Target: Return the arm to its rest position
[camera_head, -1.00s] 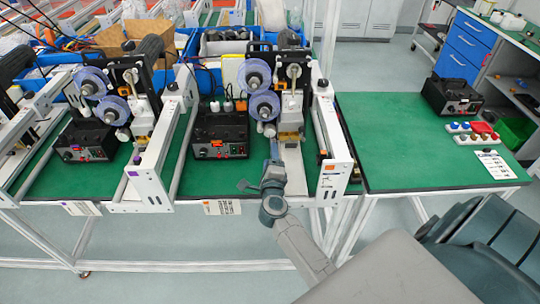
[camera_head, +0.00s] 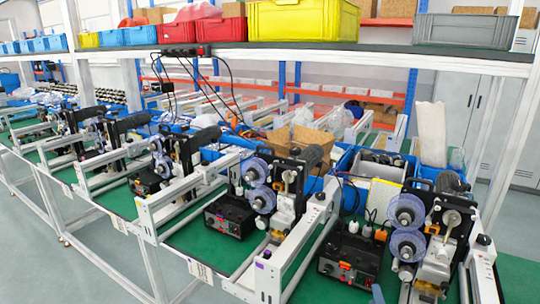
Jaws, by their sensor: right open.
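Only a small blue-grey tip of my right gripper (camera_head: 377,294) shows at the bottom edge, in front of the black control box of the nearest coder. The gripper is open, and I see nothing held at the visible tip. The rest of the gripper and its arm are cut off below the picture. My left gripper is not in view. The nearest coder (camera_head: 407,243), with its purple reels, stands just right of the visible tip. I cannot tell whether the tip touches anything.
A row of coders with white rails (camera_head: 292,246) runs left along the green bench. A black control box (camera_head: 350,259) stands close to the gripper tip. A shelf above holds a yellow crate (camera_head: 303,20) and a grey crate (camera_head: 465,30). Clear floor (camera_head: 40,260) lies at lower left.

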